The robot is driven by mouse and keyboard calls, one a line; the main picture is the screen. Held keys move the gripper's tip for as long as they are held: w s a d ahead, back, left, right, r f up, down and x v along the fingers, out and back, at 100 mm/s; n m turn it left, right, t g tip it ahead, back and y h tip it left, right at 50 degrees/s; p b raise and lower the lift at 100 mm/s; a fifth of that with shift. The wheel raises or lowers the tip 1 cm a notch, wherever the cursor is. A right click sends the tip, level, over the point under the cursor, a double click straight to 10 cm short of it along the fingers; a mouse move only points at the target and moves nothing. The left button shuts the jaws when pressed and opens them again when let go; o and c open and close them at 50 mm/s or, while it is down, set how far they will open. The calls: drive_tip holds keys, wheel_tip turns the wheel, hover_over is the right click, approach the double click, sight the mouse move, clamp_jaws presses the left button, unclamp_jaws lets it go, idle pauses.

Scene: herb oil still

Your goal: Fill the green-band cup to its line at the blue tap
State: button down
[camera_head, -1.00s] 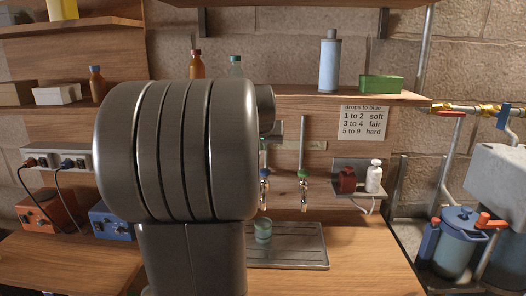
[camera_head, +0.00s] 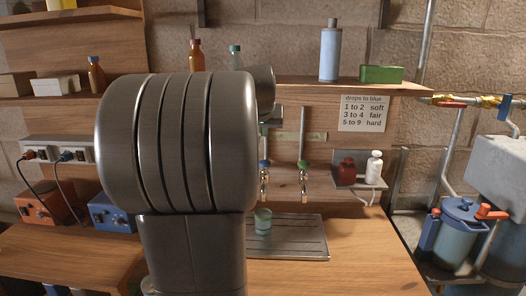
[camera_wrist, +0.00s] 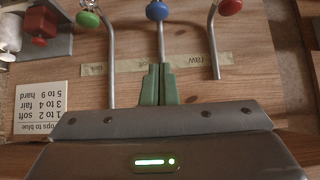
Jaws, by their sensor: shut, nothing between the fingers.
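The cup (camera_head: 263,221), pale and greenish, stands upright on the drip tray (camera_head: 300,251) below the blue tap (camera_head: 264,165). Its line and water level are too small to make out. No clear stream shows at the spout. The blue tap also shows in the upside-down wrist view, with its round blue knob (camera_wrist: 157,10) and thin metal pipe. My gripper (camera_wrist: 157,68) is shut and empty. Its green fingertips overlap the upper end of the blue tap's pipe in the wrist view; I cannot tell whether they touch it. My arm hides much of the head view's middle.
A green tap (camera_head: 303,164) stands right of the blue one. The wrist view also shows a red-knobbed tap (camera_wrist: 230,6). A small shelf with a red bottle (camera_head: 346,169) and a white bottle (camera_head: 374,167) is further right. The counter (camera_head: 365,250) right of the tray is clear.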

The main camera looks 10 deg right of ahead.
drive_tip(key=shift+r, duration=0.15)
drive_tip(key=p, duration=0.1)
hover_over(264, 163)
wheel_tip(264, 163, down, 8)
drive_tip(key=shift+r, duration=0.2)
wheel_tip(264, 163, down, 2)
drive_tip(key=shift+s+f, duration=0.1)
drive_tip(key=shift+f, duration=0.65)
drive_tip(key=shift+a, duration=0.1)
